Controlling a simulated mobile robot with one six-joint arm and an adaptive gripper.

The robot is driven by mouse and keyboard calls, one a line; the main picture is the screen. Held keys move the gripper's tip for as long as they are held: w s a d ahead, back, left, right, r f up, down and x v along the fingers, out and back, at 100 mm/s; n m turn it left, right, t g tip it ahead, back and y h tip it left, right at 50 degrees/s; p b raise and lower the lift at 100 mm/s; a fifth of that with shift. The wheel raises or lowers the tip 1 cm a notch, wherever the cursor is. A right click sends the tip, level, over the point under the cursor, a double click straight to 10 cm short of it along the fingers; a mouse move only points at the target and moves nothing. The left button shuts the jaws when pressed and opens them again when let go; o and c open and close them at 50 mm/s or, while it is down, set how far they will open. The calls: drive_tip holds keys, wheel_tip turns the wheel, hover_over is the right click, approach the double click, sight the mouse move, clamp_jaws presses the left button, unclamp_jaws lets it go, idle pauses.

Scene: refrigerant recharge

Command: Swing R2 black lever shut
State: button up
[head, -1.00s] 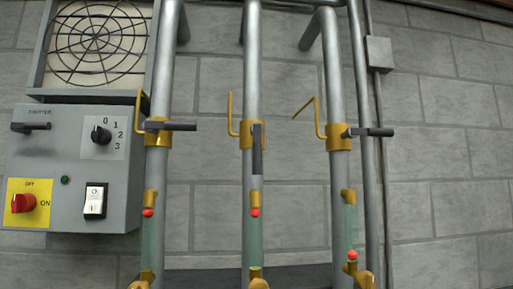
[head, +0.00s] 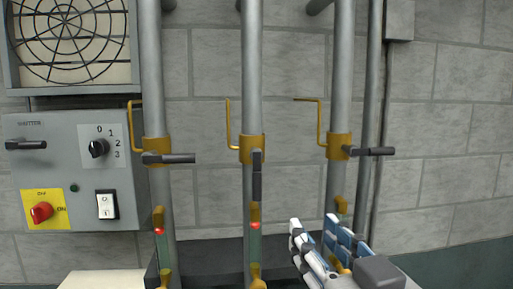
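Three grey vertical pipes carry brass valves with black levers; no R2 label is readable. The middle black lever (head: 257,176) hangs straight down along its pipe. The left black lever (head: 169,158) and right black lever (head: 370,152) stick out sideways to the right, across their pipes. My gripper (head: 313,222) is at the lower right, below and right of the middle lever and below the right valve. Its two fingers are apart with nothing seen between them. It hides the lower part of the right pipe.
A grey control box (head: 78,170) with a black dial, red knob and white switch is on the left, under a fan grille (head: 70,40). Bent brass rods rise beside the valves. Sight glasses with red balls show below the left and middle valves. A thin conduit runs right of the pipes.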

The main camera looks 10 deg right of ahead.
wheel_tip(320, 180, up, 3)
drive_tip(key=a+n+y+p, duration=0.1)
drive_tip(key=a+y, duration=0.1)
drive_tip(key=a, duration=0.1)
drive_tip(key=p, duration=0.3)
approach(259, 187)
drive_tip(key=shift+g, duration=0.3)
drive_tip(key=w, duration=0.3)
drive_tip(key=w+a+b, duration=0.1)
drive_tip(key=w, duration=0.3)
drive_tip(key=w+a+b, duration=0.1)
drive_tip(key=w, duration=0.2)
drive_tip(key=shift+w+r, duration=0.25)
drive_tip(key=shift+w, duration=0.15)
drive_tip(key=shift+c, duration=0.4)
clamp_jaws()
